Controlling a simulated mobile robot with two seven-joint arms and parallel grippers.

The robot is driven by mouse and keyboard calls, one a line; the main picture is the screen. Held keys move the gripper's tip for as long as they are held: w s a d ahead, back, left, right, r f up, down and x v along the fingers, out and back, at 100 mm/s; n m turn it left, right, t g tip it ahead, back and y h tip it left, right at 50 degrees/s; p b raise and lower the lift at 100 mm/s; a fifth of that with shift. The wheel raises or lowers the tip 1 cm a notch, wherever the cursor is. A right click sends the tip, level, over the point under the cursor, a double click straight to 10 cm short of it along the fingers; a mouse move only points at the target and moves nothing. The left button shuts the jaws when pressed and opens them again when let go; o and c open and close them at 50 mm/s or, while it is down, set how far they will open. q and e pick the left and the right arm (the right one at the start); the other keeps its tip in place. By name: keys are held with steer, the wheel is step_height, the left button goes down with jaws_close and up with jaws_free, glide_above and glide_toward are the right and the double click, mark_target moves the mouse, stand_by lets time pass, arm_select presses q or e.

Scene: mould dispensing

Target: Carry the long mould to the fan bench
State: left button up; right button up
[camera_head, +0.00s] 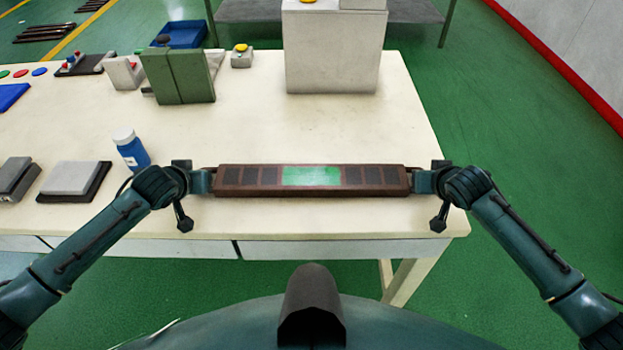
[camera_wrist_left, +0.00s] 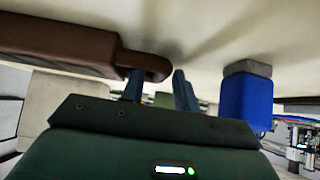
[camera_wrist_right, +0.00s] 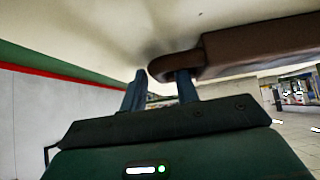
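The long mould (camera_head: 312,176) is a brown bar with dark cells and a bright green middle. It lies crosswise near the front of the cream table, apparently on its top. My left gripper (camera_head: 209,181) is at its left end, and my right gripper (camera_head: 412,181) is at its right end. In the left wrist view the fingers (camera_wrist_left: 158,88) stand apart on either side of the mould's end handle (camera_wrist_left: 154,64). In the right wrist view the fingers (camera_wrist_right: 160,90) likewise straddle the other handle (camera_wrist_right: 164,67). I cannot identify the fan bench.
A blue bottle (camera_head: 133,151) stands close to my left wrist. Grey blocks (camera_head: 75,178) lie at the left. A green block (camera_head: 178,76) and a large pale box (camera_head: 333,50) stand at the back. Green floor (camera_head: 500,130) is open right of the table (camera_head: 400,105).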

arm_select(q)
jaws_close()
arm_select(e)
jaws_close()
stand_by(0.4)
stand_by(0.4)
